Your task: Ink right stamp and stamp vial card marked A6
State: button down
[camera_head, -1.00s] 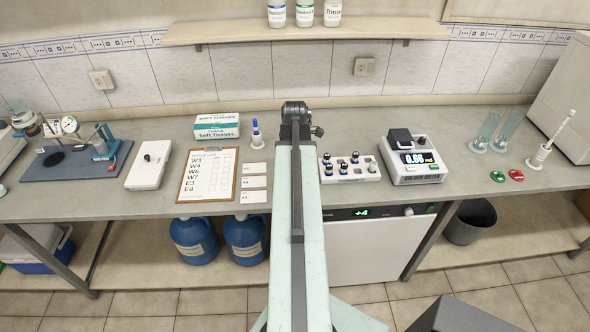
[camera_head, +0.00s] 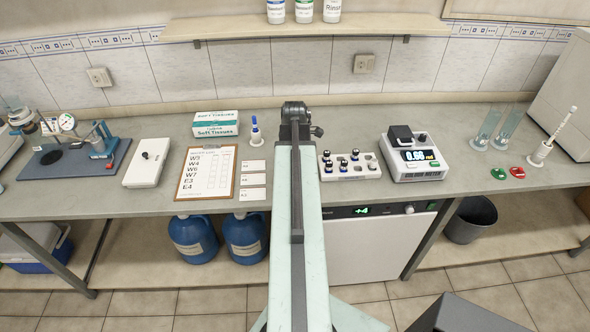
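Three white cards (camera_head: 252,180) lie in a column on the bench, just left of my arm. Their small marks are too blurred to read, so I cannot tell which is A6. A white and blue upright item (camera_head: 256,134) stands behind them; I cannot tell whether it is a stamp. A green round item (camera_head: 498,174) and a red round item (camera_head: 517,172) lie at the right; I cannot tell whether they are ink pads. My arm reaches forward over the bench edge, with a dark joint at its far end. My gripper's fingers do not show.
A clipboard (camera_head: 208,194) lies left of the cards, with a tissue box (camera_head: 216,123) behind it. A vial rack (camera_head: 367,174) and a meter (camera_head: 424,174) stand right of my arm. Tilted clear cylinders (camera_head: 508,128) stand farther right. Bare bench lies between the meter and the round items.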

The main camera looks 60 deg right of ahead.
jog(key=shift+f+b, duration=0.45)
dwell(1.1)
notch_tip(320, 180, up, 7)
jog(key=p, duration=0.7)
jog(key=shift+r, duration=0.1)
